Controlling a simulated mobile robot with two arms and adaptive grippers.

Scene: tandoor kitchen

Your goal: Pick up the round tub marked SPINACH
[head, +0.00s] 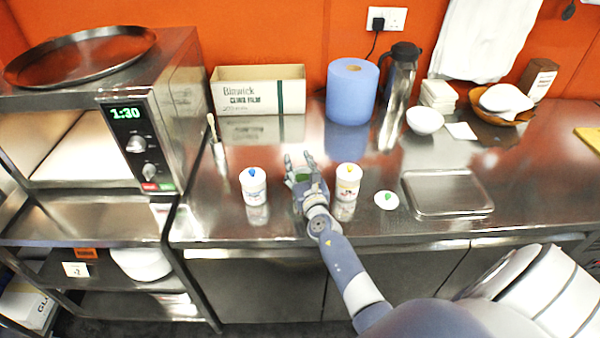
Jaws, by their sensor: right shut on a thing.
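My right gripper (300,168) reaches over the steel counter between two white tubs and is shut on a green thing (302,177). The hand hides most of that thing, and no marking on it can be read. A round white tub with a blue spot on its lid (253,188) stands upright to the left of the hand. My left gripper is not in view.
A white disc with a blue-green spot (386,201) and a steel tray (446,208) lie to the right. A cling film box (245,92), blue roll (352,95) and steel flask (397,95) stand behind. A microwave (140,145) stands at left. The front counter edge is clear.

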